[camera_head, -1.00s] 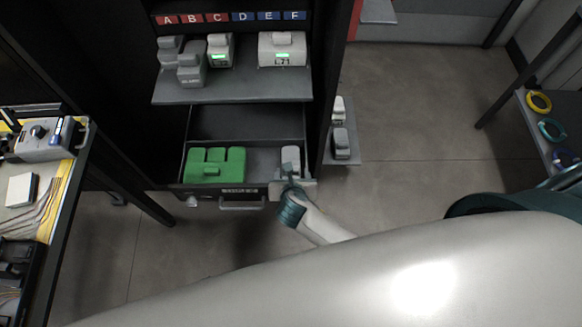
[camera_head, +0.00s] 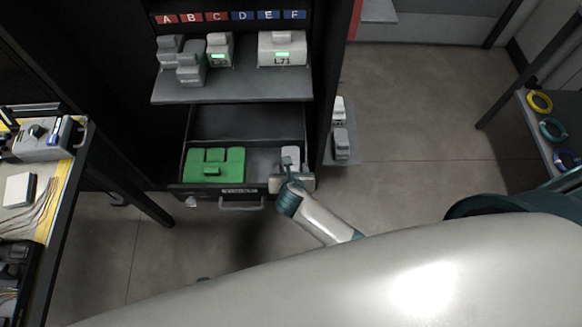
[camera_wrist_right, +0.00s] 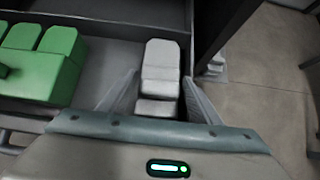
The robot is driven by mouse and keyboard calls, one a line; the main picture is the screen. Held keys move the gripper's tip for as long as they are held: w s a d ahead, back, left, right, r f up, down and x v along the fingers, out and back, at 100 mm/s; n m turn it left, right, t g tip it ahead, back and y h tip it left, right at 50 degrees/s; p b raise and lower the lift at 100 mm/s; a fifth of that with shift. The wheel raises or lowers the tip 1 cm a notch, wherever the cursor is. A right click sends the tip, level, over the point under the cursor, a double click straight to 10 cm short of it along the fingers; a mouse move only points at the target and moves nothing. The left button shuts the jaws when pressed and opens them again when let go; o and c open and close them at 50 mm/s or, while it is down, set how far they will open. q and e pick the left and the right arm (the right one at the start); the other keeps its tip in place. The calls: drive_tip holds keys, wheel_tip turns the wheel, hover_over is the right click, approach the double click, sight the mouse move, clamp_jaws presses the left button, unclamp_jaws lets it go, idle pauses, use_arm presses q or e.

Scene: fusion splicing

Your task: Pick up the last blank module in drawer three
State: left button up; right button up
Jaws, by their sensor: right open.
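The blank module (camera_head: 290,155) is a small light grey block at the right end of the open drawer (camera_head: 262,160). In the right wrist view the blank module (camera_wrist_right: 160,68) stands between the two fingers, with its near end close to the palm. My right gripper (camera_head: 288,168) reaches into the drawer from the front; in the wrist view its fingers (camera_wrist_right: 158,92) are spread on either side of the module, with a gap at each side. Contact below cannot be seen. My left gripper is not in view.
A green block set (camera_head: 214,165) fills the drawer's left half. A shelf (camera_head: 232,92) with several grey modules sits above. Small modules (camera_head: 341,143) stand on a side ledge to the right. A workbench (camera_head: 62,190) is at the left.

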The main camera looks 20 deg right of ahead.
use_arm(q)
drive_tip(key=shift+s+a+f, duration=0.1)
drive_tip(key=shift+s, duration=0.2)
use_arm(e)
drive_tip(key=c, duration=0.8)
drive_tip(key=shift+c, duration=0.5)
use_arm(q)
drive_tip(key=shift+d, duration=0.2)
